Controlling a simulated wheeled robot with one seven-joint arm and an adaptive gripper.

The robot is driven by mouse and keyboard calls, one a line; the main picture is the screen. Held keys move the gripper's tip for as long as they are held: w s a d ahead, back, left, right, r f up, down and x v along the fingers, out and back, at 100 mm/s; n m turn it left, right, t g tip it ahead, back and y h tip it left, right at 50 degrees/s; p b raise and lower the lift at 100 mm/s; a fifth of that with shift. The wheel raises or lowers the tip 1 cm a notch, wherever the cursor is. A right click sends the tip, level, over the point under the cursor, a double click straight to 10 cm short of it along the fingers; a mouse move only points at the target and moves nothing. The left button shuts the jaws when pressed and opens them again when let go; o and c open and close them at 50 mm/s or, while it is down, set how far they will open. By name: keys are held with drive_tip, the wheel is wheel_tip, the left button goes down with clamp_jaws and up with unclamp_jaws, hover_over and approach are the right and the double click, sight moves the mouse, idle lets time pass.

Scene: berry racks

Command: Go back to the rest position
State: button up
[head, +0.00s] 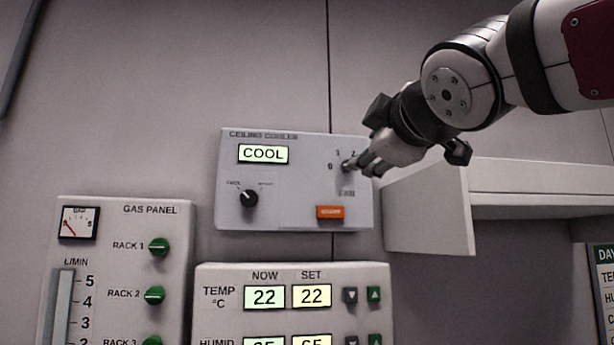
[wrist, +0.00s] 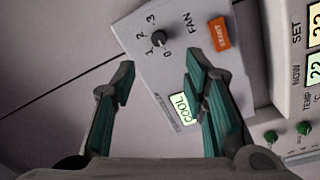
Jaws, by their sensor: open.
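My gripper (head: 359,165) reaches in from the upper right to the ceiling cooler panel (head: 295,190) on the wall. In the wrist view my gripper (wrist: 159,65) is open, its two teal-padded fingers apart with nothing held between them. The dark fan knob (wrist: 159,40) lies ahead of the gap between the fingertips, and its pointer looks near 0. In the head view the fingertips partly cover this knob. I cannot tell whether they touch the panel. The cooler's display (head: 263,154) reads COOL.
An orange button (head: 330,212) and a second black knob (head: 249,198) are on the cooler panel. Below are a temperature panel (head: 230,275) and a gas panel (head: 120,225) with green knobs. A pale shelf (head: 430,215) juts out right, under my arm. Bare wall lies upper left.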

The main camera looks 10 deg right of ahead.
idle(0.4)
drive_tip(key=s+d+f+m+g, duration=0.1)
drive_tip(key=s+f+m+g, duration=0.25)
drive_tip(key=f, duration=0.85)
drive_tip(key=s+d+f+m+g, duration=0.1)
drive_tip(key=s+f+m+g, duration=0.25)
drive_tip(key=f, duration=0.75)
drive_tip(key=s+d+f+m+g, duration=0.1)
drive_tip(key=s+f+m+g, duration=0.2)
drive_tip(key=f, duration=0.9)
drive_tip(key=s+a+f+m+g, duration=0.2)
drive_tip(key=s+f+g, duration=0.2)
drive_tip(key=s+f, duration=0.6)
drive_tip(key=shift+f+y, duration=0.3)
drive_tip(key=shift+f, duration=0.45)
drive_tip(key=shift+o, duration=0.4)
